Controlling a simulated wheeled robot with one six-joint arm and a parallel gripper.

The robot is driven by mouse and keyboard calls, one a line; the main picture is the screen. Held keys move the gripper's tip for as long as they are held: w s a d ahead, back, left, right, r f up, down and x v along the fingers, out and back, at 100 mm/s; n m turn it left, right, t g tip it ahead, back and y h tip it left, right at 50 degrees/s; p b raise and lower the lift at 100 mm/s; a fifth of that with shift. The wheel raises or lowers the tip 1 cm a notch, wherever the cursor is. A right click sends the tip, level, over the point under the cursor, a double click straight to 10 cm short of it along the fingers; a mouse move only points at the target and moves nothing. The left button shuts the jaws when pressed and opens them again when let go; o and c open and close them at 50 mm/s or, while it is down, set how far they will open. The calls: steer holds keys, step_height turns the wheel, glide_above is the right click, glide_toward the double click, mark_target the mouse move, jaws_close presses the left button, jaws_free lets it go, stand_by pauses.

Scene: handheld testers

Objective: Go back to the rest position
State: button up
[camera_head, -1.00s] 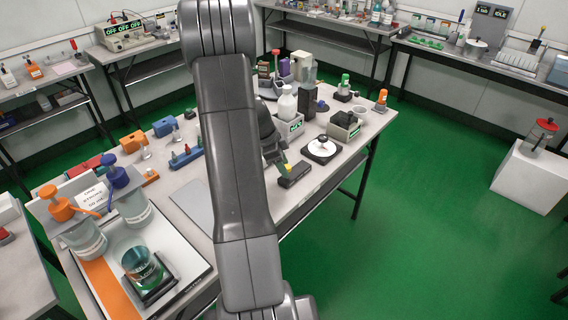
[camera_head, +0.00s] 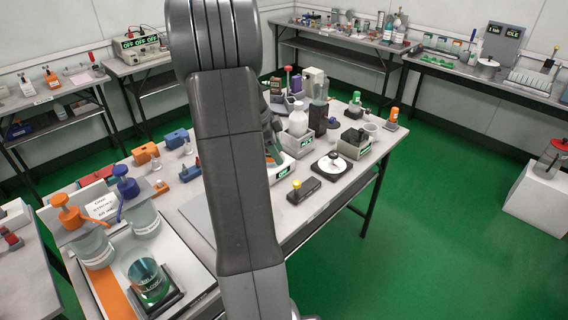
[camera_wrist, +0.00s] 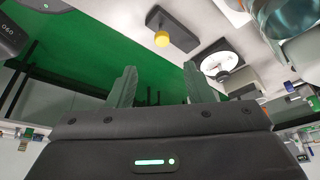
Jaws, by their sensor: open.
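My gripper (camera_wrist: 160,86) is open in the wrist view, with nothing between its two pale fingers. In the head view, my arm partly hides it; the gripper (camera_head: 272,148) hangs over the table (camera_head: 352,186). A dark handheld tester with a yellow button (camera_head: 303,191) lies on the table below and to the right of it, apart from the fingers. The tester also shows beyond the fingers in the wrist view (camera_wrist: 176,30).
A round white dial on a black base (camera_head: 332,165) lies beside the tester. A bin with dark items (camera_head: 356,148), a white bottle (camera_head: 298,120) and two pump jars (camera_head: 93,248) stand on the table. Green floor (camera_head: 450,220) is open to the right.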

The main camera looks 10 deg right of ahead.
mark_target(296, 182)
steer(key=shift+a+r, duration=0.3)
steer(key=shift+r, duration=0.35)
steer(key=x, duration=1.3)
steer(key=shift+d+f, duration=0.15)
steer(key=shift+w+d+f+p, duration=0.15)
steer(key=shift+d+p, duration=0.1)
steer(key=shift+p, duration=0.2)
steer(key=shift+w+d+p, duration=0.35)
steer(key=shift+w+d, duration=0.1)
